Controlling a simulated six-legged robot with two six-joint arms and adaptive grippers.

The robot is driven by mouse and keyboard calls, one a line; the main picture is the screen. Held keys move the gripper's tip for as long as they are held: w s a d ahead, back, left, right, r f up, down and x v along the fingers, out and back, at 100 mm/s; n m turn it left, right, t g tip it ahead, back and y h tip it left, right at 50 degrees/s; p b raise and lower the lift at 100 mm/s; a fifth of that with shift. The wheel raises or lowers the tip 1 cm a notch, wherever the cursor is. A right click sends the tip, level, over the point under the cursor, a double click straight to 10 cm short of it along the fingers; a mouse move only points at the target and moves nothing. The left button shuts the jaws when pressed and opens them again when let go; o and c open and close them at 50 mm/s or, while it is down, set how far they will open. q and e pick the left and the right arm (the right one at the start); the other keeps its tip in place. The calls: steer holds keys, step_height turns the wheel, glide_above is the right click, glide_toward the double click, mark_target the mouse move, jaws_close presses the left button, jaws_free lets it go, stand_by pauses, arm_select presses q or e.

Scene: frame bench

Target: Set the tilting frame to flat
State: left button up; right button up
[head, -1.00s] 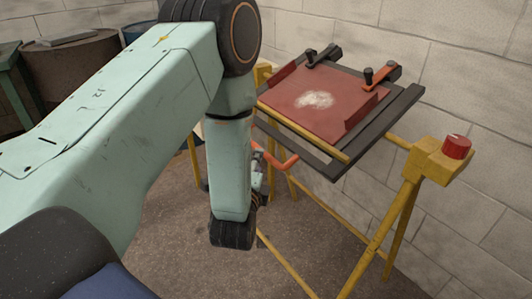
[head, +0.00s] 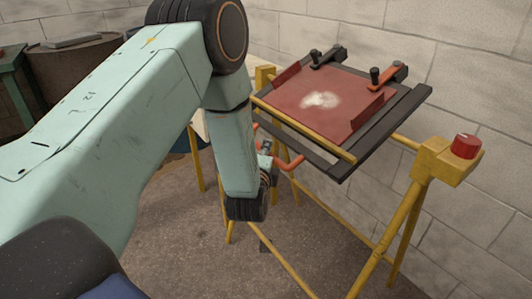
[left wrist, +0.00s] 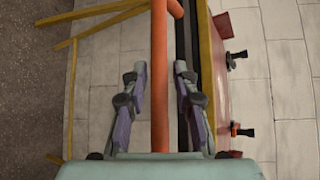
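The tilting frame (head: 408,107) is dark grey and carries a red panel (head: 345,115) with a pale patch. It slopes down towards me, with a yellow bar (head: 300,130) along its near side. An orange-red handle (head: 291,164) shows below that edge; it also runs up the middle of the left wrist view (left wrist: 159,120). My left gripper (left wrist: 160,68) is open, with one finger on each side of the handle; I see gaps on both sides. In the head view the gripper is mostly hidden behind my arm. My right gripper is not in view.
A yellow trestle (head: 388,232) with a red knob (head: 465,146) on its right post carries the frame. Black and orange clamps (head: 388,75) sit on the frame's far edge. A block wall (head: 480,75) stands close behind. A barrel (head: 72,68) stands at the back left.

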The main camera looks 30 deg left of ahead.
arm_select(q)
jaws_close()
stand_by(0.3)
